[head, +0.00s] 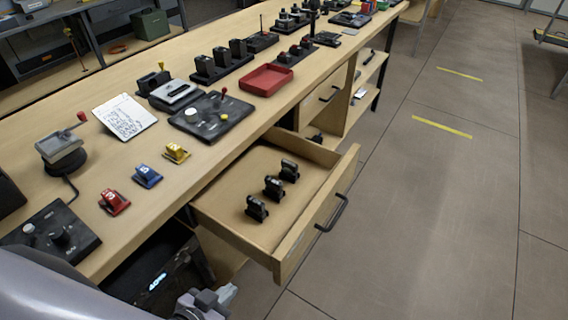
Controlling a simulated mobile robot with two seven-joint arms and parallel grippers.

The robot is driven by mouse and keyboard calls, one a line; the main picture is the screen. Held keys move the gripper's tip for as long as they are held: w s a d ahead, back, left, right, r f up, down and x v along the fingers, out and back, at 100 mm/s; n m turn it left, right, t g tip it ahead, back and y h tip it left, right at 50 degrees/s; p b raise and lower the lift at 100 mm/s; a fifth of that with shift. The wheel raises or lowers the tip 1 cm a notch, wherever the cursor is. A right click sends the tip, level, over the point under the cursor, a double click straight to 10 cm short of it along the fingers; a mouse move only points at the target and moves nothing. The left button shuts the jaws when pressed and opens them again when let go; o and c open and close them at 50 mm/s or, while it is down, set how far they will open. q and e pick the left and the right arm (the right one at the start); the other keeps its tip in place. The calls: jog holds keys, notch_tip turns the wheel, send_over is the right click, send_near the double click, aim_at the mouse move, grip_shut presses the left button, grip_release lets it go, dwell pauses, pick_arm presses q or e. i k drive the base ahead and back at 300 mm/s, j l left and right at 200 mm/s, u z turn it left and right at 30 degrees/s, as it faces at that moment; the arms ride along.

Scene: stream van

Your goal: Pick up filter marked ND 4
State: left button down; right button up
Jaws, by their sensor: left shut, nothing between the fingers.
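Three small black pieces, which may be filters, stand in a row in the open wooden drawer: a near one (256,208), a middle one (273,187) and a far one (289,171). I cannot read any ND 4 mark on them. On the bench lie a red tagged piece (114,201) that seems to read 3, a blue one (147,176) that seems to read 5, and a yellow one (176,153) whose mark is unclear. My left gripper (222,298) is shut and empty at the bottom edge, below and in front of the drawer. My right gripper is out of view.
The drawer (232,232) juts out from the bench, with a dark handle (333,213) on its front. A red tray (266,80), a white note card (124,117) and a black control panel (212,116) are on the bench. The floor at right is clear.

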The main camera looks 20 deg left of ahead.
aim_at(273, 186)
jog(key=u, duration=0.4)
jog(key=l+u, duration=0.25)
jog(key=u, duration=0.2)
jog(key=i+l+u, duration=0.1)
jog(key=l+u, duration=0.2)
jog(key=u, duration=0.15)
jog(key=l+u, duration=0.2)
jog(key=l, duration=0.15)
jog(key=k+l+u, duration=0.1)
jog(key=l+u, duration=0.15)
jog(key=l, duration=0.15)
jog(key=k+l, duration=0.1)
jog(key=l, duration=0.3)
jog(key=k+l+u, duration=0.15)
jog(key=l, duration=0.2)
jog(key=i, duration=0.05)
